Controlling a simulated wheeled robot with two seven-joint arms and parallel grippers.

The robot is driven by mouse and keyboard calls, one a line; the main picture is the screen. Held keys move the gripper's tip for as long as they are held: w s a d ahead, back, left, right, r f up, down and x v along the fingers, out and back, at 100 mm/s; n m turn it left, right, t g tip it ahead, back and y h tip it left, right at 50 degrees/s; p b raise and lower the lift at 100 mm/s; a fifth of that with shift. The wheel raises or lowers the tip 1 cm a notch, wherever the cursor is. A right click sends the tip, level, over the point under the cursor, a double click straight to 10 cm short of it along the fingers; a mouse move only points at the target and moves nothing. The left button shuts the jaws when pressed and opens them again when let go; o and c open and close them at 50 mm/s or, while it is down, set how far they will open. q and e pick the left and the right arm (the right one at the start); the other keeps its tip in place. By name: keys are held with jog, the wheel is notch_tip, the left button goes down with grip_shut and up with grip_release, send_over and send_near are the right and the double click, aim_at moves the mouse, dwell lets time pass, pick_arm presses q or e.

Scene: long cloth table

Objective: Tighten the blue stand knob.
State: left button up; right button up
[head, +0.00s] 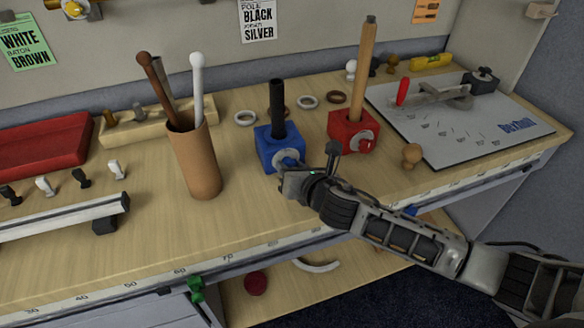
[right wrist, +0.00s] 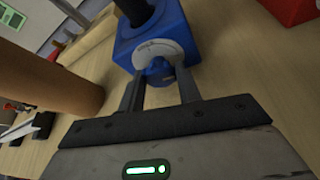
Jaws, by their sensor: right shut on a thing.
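The blue stand (head: 267,144) is a blue block on the wooden table with a black pole (head: 277,108) upright in its top. Its blue knob (head: 287,158), with a pale disc behind it, faces the front. My right gripper (head: 287,176) reaches in from the right and is at the knob. In the right wrist view the fingers (right wrist: 160,92) are shut on the blue knob (right wrist: 160,72), one on each side, below the pale disc (right wrist: 165,50) on the blue stand (right wrist: 190,28). My left gripper is not in view.
A red stand (head: 345,125) with a wooden pole stands to the right. A brown cup (head: 195,160) holding batons stands close on the left. A whiteboard panel (head: 460,120) lies at the right, with a small wooden knob (head: 411,156) near it. The table's front edge carries a ruler.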

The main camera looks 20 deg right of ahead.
dwell(0.5)
jog(key=o, duration=0.7)
jog(key=shift+s, duration=0.1)
jog(key=b+v, duration=0.1)
jog(key=v, duration=1.4)
jog(key=shift+s+d, duration=0.25)
jog(key=shift+s, duration=0.15)
